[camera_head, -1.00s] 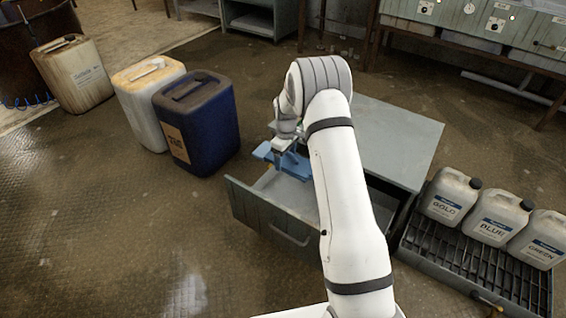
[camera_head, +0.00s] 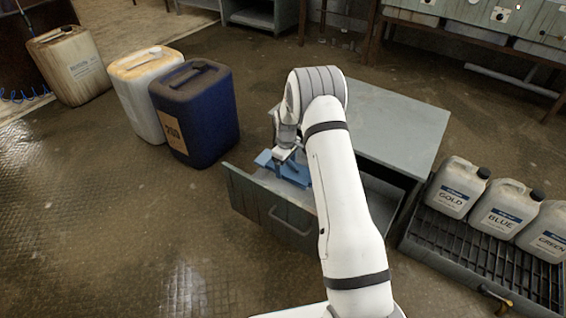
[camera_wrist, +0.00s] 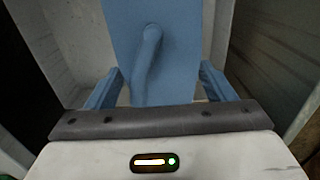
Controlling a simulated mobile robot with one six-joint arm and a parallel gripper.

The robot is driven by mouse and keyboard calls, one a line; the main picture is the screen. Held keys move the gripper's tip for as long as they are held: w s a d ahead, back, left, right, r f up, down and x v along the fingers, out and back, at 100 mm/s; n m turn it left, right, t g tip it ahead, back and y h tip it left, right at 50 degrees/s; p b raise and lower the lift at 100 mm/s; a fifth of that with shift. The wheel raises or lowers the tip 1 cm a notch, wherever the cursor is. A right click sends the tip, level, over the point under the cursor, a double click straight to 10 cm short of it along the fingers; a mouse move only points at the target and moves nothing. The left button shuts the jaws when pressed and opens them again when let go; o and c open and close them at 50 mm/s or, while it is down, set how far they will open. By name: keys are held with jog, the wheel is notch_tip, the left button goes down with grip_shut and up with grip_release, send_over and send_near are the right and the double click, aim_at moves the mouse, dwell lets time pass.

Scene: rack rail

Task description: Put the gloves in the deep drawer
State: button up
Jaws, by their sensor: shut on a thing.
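The blue gloves (camera_head: 291,172) show at the end of my arm, over the open deep drawer (camera_head: 272,211). In the wrist view the gloves (camera_wrist: 170,55) fill the middle, a flat blue piece with a raised thumb-like ridge. My gripper (camera_head: 284,157) points down into the drawer and is shut on the gloves; its fingers (camera_wrist: 160,88) show on both sides of them. The drawer's pale inner walls (camera_wrist: 75,40) stand around the gloves. I cannot tell whether the gloves touch the drawer floor. My arm hides part of the drawer.
The grey cabinet top (camera_head: 390,120) lies behind and right of the drawer. A blue drum (camera_head: 200,115) and a white canister (camera_head: 143,90) stand to the left. Labelled jugs (camera_head: 455,187) stand on a grated tray (camera_head: 470,250) at right. The floor left of the drawer is clear.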

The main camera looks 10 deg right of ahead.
jog(key=shift+f+b, duration=2.05)
jog(key=shift+f, duration=1.95)
jog(key=o, duration=1.1)
notch_tip(320, 180, up, 16)
jog(key=p, duration=0.9)
